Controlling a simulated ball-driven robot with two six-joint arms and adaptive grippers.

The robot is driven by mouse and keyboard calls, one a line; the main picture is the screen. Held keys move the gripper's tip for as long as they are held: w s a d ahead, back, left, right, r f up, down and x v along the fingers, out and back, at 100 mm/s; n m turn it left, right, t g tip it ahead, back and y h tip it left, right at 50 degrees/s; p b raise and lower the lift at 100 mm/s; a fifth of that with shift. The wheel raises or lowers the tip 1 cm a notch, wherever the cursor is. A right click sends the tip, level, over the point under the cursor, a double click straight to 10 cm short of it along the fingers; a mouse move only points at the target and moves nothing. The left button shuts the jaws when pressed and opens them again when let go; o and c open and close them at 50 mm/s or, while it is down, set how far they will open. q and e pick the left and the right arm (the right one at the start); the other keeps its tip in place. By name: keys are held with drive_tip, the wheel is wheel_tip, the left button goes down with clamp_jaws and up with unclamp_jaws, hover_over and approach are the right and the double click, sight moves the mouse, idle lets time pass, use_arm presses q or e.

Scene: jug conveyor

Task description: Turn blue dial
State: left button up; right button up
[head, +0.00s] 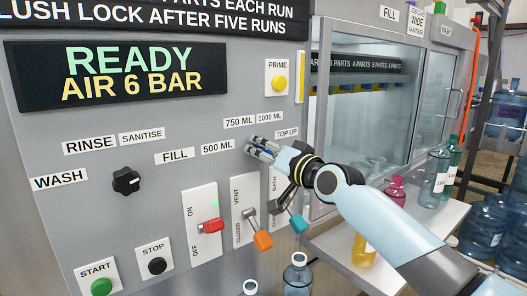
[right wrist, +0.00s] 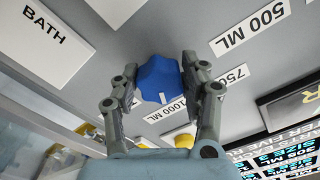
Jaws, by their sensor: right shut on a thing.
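The blue dial (right wrist: 158,76) sits on the grey panel between the two fingers of my right gripper (right wrist: 160,84) in the right wrist view. The fingers are shut on its opposite sides. A short white mark on the dial's edge lies on the side towards the 1000 ML label (right wrist: 165,111). In the head view my right gripper (head: 262,150) reaches the panel from the right and hides most of the dial. The 500 ML label (head: 218,147), 750 ML label (head: 239,122) and TOP UP label (head: 287,133) surround it. My left gripper is not in view.
A black dial (head: 126,181) is at the left of the panel. Below are a red switch (head: 208,226), an orange lever (head: 262,240) and a teal lever (head: 298,222), close under my right arm. A yellow PRIME button (head: 279,83) is above. Bottles stand at the right.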

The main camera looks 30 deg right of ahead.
drive_tip(key=o, duration=1.2)
drive_tip(key=s, duration=0.4)
drive_tip(key=s+d, duration=0.1)
drive_tip(key=s, duration=0.7)
drive_tip(key=shift+d, duration=0.35)
